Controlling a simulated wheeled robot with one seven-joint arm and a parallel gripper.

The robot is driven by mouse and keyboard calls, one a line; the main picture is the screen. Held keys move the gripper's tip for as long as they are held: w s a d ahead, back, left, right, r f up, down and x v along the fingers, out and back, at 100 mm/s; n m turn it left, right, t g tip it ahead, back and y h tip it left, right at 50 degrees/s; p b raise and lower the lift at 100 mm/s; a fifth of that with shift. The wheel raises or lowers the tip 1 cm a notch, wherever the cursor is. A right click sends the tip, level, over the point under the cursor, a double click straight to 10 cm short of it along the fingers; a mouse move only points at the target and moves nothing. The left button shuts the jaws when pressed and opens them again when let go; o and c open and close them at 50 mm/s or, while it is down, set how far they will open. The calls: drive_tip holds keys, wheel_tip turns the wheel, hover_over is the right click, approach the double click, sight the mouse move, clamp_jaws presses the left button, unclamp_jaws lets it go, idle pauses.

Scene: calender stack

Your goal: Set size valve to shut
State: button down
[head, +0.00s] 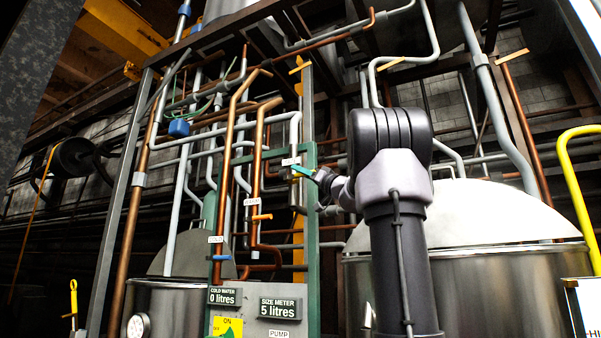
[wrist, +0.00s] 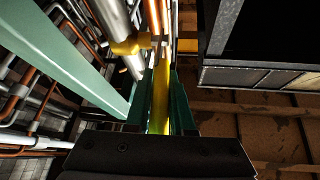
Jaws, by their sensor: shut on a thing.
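My gripper (head: 303,171) is in front of the pipe rack, below a small white label whose text is too small to read. In the wrist view its two green fingers (wrist: 160,82) are shut on a long yellow lever (wrist: 160,100), which I take to be the size valve handle. The lever lies lengthwise between the fingers. A yellow fitting (wrist: 130,47) sits on a grey pipe just beyond the fingertips. In the head view the lever is too small and covered to make out its angle. The size meter (head: 280,309) reads 5 litres.
An orange lever (head: 262,217) and a blue lever (head: 221,257) are on the pipes lower left. A green post (wrist: 85,60) stands close left of my fingers. A large steel vat (head: 470,290) is at right, and a dark box (wrist: 265,45) shows in the wrist view.

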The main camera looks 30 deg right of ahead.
drive_tip(key=shift+f, duration=0.1)
drive_tip(key=c, duration=0.8)
unclamp_jaws()
drive_tip(key=v, duration=1)
drive_tip(key=shift+s+d+f, duration=0.15)
drive_tip(key=shift+s, duration=0.2)
